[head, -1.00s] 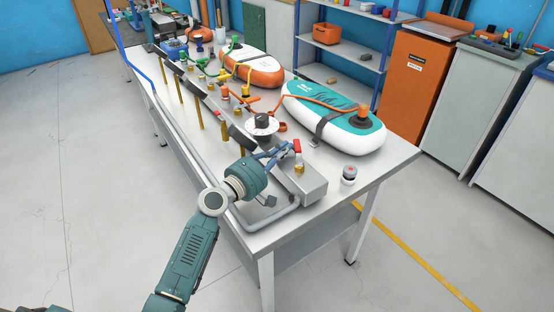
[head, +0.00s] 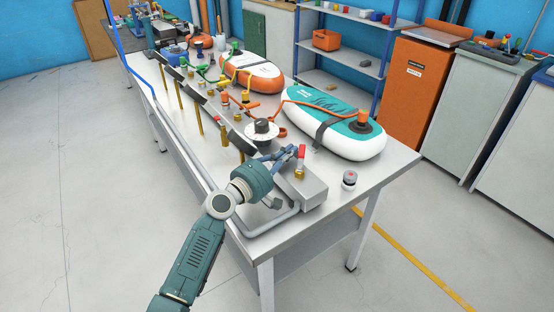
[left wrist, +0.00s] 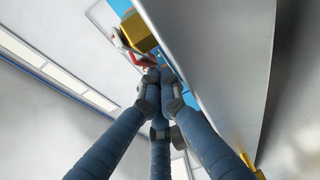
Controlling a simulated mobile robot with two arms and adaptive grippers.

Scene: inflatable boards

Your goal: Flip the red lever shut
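The red lever (head: 302,151) stands upright on a brass valve (head: 299,174) at the near end of the grey metal box on the workbench. My left gripper (head: 292,152) reaches in from the left, with its blue fingertips close beside the lever. In the left wrist view the fingers (left wrist: 158,78) come together at their tips and look shut. A bit of red (left wrist: 138,62) and the brass fitting (left wrist: 138,33) show just past them. Whether the fingertips touch the lever I cannot tell. My right gripper is not in view.
The grey metal box (head: 308,190) lies under my left gripper. A round white dial (head: 262,131) is behind it. A small gauge-like cap (head: 349,179) stands to the right. A teal and white inflatable board (head: 345,138) lies behind on the workbench (head: 372,185).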

